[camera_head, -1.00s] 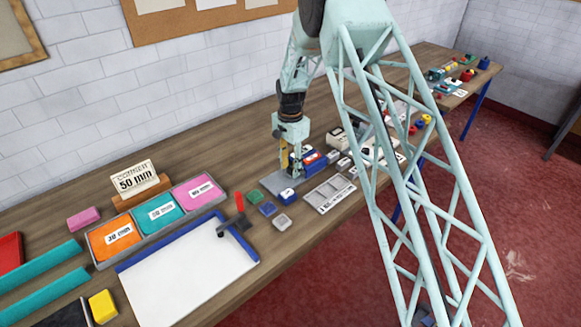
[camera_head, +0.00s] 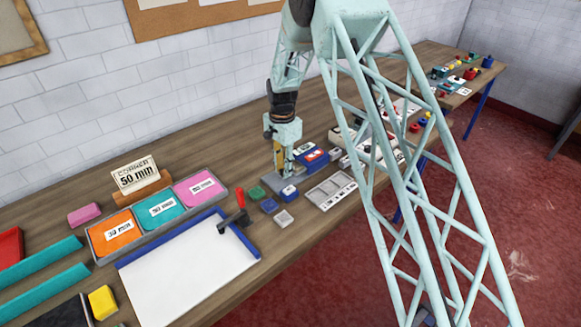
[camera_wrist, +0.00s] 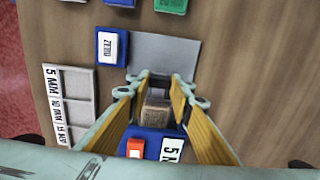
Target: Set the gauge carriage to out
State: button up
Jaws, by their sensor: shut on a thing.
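My gripper (camera_head: 281,172) is low over the bench at a grey gauge plate (camera_head: 268,183). In the wrist view its two yellow-lined fingers (camera_wrist: 157,96) are shut on a small grey-brown block, seemingly the gauge carriage (camera_wrist: 155,115). The grey plate (camera_wrist: 165,55) extends beyond the fingertips. A blue block marked ZERO (camera_wrist: 111,46) lies beside the plate, and it also shows in the head view (camera_head: 289,193). A blue unit with a red button and a 5 M label (camera_wrist: 150,135) lies close to the held block. The carriage is hidden by my gripper in the head view.
A grey compartment tray (camera_head: 331,190) marked 5, 10 and 15 mm lies right of the plate. Green (camera_head: 257,191), blue (camera_head: 269,206) and grey (camera_head: 284,218) small blocks lie in front.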

jog(key=shift+s+a+b, duration=0.55)
jog(key=shift+s+a, duration=1.4)
jog(key=shift+a, duration=0.05)
jog(key=o, duration=0.8)
jog(key=shift+c, duration=0.2)
jog(key=o, duration=0.4)
jog(key=shift+s+a, duration=0.15)
jog(key=shift+a, duration=0.05)
jog(key=shift+d, duration=0.1)
jog(key=shift+r, duration=0.15)
jog(key=shift+r, duration=0.15)
notch_tip(320, 180, up, 11)
jog(key=shift+r, duration=0.2)
